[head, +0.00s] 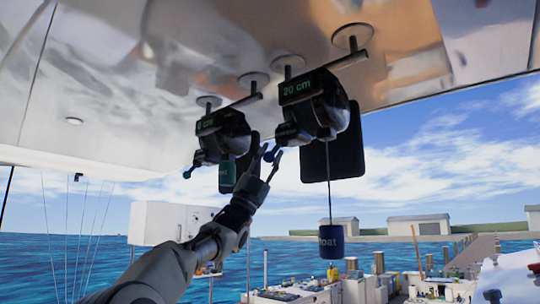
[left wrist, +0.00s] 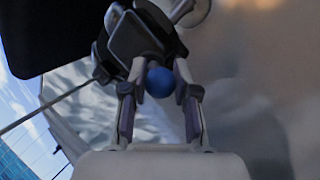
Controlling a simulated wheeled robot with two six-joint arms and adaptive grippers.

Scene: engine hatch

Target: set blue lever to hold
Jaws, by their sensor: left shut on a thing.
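The blue lever's round knob (head: 269,156) sits at the left side of the right-hand dark hanging unit (head: 322,115), which bears a "20 cm" display. My left gripper (head: 267,160) reaches up from below and is shut on this knob. In the left wrist view the blue knob (left wrist: 159,82) lies between the two fingers of my left gripper (left wrist: 160,90). The lever's shaft is mostly hidden, and I see no marking of its positions. My right gripper is in neither view.
A second dark unit (head: 226,133) hangs to the left, with its own bluish knob (head: 187,174) and a teal cylinder (head: 227,174). A blue cylinder (head: 331,241) hangs on a line below the right unit. The glossy ceiling (head: 130,80) is close above.

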